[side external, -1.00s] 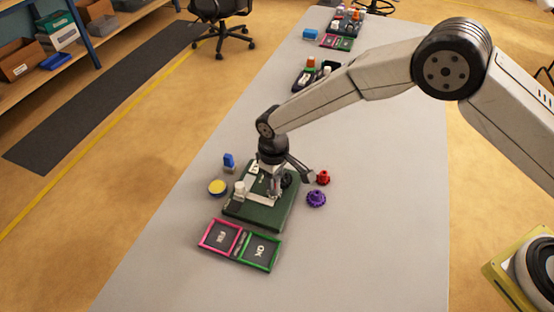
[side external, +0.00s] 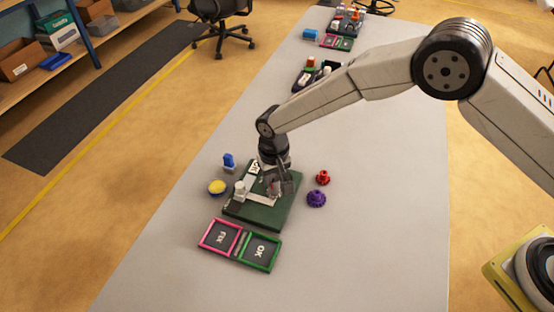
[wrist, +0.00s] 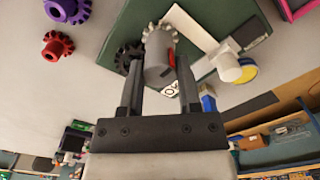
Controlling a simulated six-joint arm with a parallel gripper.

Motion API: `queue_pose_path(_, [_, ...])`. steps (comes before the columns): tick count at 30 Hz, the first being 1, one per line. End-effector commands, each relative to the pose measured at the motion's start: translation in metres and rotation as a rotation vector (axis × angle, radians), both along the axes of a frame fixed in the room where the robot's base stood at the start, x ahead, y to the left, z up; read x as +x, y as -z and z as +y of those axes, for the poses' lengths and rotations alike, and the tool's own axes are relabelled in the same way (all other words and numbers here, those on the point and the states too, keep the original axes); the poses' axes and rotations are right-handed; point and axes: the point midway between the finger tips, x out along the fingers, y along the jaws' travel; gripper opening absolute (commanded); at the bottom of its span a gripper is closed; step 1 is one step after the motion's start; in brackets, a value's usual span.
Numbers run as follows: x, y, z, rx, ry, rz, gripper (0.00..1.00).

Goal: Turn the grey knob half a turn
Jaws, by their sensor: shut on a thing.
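The grey knob (wrist: 157,62) has a toothed grey rim and a red mark on its right side in the wrist view. It stands on the dark green board (side external: 265,217), which lies on the table. My gripper (wrist: 159,66) is shut on the knob, with one finger on each side of it. In the side external view my gripper (side external: 276,187) points down over the board and mostly hides the knob. A black gear (wrist: 129,57) sits right beside the knob on the board.
A white post (side external: 239,190) stands on the board's left part. A yellow-topped disc (side external: 217,187) and a blue piece (side external: 228,160) lie left; a red gear (side external: 323,178) and purple gear (side external: 316,198) lie right. Pink (side external: 219,237) and green (side external: 259,252) framed trays lie in front.

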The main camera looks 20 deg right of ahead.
Motion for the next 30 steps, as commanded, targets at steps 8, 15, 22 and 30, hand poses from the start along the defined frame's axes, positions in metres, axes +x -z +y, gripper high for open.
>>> queue_pose_path(8, [0.001, 0.0, 0.0, 0.002, -0.001, -0.004, 0.49])
queue_pose_path(15, [0.0, 0.0, 0.0, 0.001, -0.001, -0.002, 0.79])
queue_pose_path(22, [0.0, -0.001, 0.0, 0.001, -0.001, -0.001, 0.79])
queue_pose_path(30, [0.001, -0.02, 0.0, 0.001, -0.001, -0.002, 0.79])
